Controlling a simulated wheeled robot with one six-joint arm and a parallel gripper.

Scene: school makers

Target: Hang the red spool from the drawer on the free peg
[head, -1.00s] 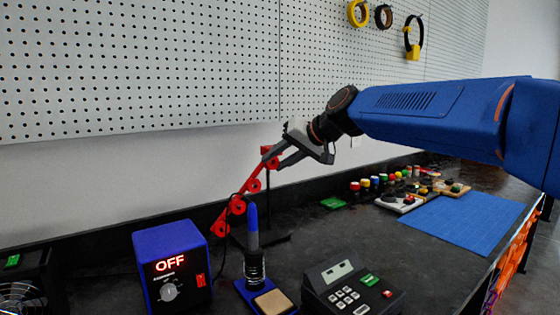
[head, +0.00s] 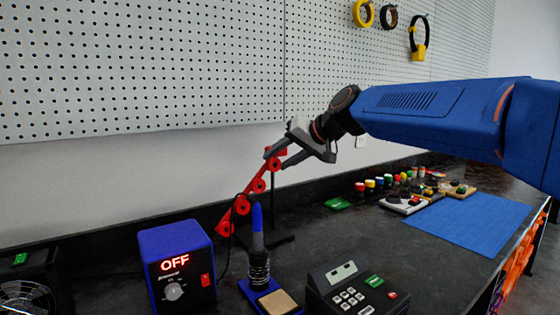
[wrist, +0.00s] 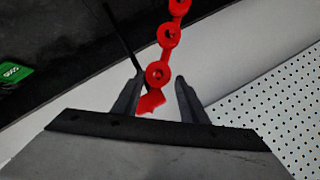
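I cannot make out a red spool or a drawer with it in either view. The white pegboard (head: 140,70) fills the back wall; I cannot make out a free peg on it. My gripper (head: 279,158) is in front of the wall below the pegboard, near the top of a red jointed piece (head: 260,186) on a black stand. In the wrist view, my gripper (wrist: 160,80) has its fingers spread apart. The red piece (wrist: 168,36) shows between and beyond them; I cannot tell whether they touch it.
A yellow roll (head: 363,14), a dark roll (head: 389,17) and a black-and-yellow item (head: 418,50) hang at upper right. A soldering station (head: 178,265), iron stand (head: 265,295) and keypad device (head: 355,290) stand in front. A blue mat (head: 470,222) lies at right, mostly clear.

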